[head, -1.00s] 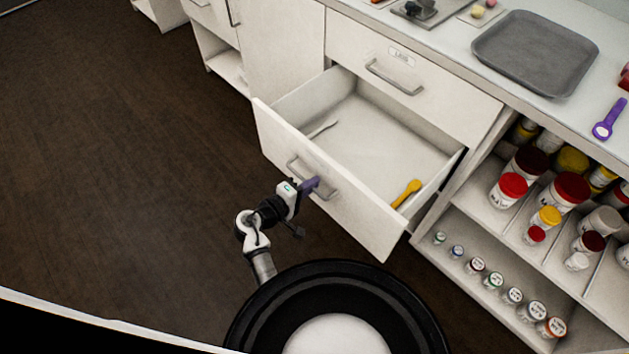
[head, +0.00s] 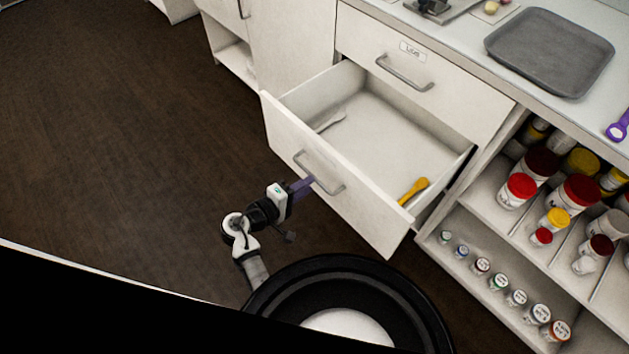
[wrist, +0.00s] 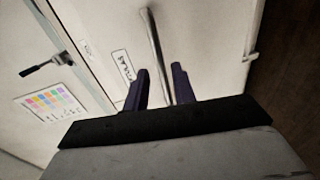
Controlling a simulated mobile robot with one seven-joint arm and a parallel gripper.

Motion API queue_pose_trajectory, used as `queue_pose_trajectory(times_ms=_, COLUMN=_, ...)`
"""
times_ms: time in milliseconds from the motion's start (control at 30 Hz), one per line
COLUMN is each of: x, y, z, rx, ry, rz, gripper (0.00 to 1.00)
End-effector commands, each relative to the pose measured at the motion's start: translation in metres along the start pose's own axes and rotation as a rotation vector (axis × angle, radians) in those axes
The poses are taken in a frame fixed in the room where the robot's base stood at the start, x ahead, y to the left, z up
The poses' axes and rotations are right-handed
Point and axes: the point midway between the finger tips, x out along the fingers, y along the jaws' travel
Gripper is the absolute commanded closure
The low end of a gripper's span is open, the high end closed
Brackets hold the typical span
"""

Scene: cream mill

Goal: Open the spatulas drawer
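The lower drawer (head: 335,205) stands far out of the cabinet, its inside showing. A yellow spoon-like tool (head: 413,190) and a pale spatula-like tool (head: 331,122) lie in it. Its grey bar handle (head: 300,161) runs across the front. My gripper (head: 309,183) is at the handle's middle. In the wrist view my gripper (wrist: 159,68) has its two purple fingers apart, with the handle (wrist: 152,35) between them and gaps beside it. A label (wrist: 122,66), only partly readable, is on the front beside the handle.
A shut drawer (head: 425,75) is above the open one. A grey tray (head: 549,50) and a purple scoop (head: 619,127) lie on the counter. Shelves at right hold several jars (head: 518,190). Dark floor (head: 120,150) at left is clear.

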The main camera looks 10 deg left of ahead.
Motion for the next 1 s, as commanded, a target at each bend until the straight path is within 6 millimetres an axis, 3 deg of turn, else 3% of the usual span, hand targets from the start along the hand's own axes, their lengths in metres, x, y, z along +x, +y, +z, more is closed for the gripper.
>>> queue_pose_trajectory(times_ms=200, x=-0.052, y=-0.002, z=-0.001, rx=0.001, ry=0.005, rz=-0.001, gripper=0.74)
queue_pose_trajectory(times_ms=400, x=-0.081, y=-0.001, z=0.000, rx=0.000, ry=0.002, rz=0.000, gripper=0.74)
queue_pose_trajectory(times_ms=600, x=-0.091, y=0.000, z=0.000, rx=0.000, ry=0.000, rz=0.000, gripper=0.74)
queue_pose_trajectory(times_ms=1000, x=-0.091, y=0.000, z=0.000, rx=0.000, ry=0.000, rz=0.000, gripper=0.74)
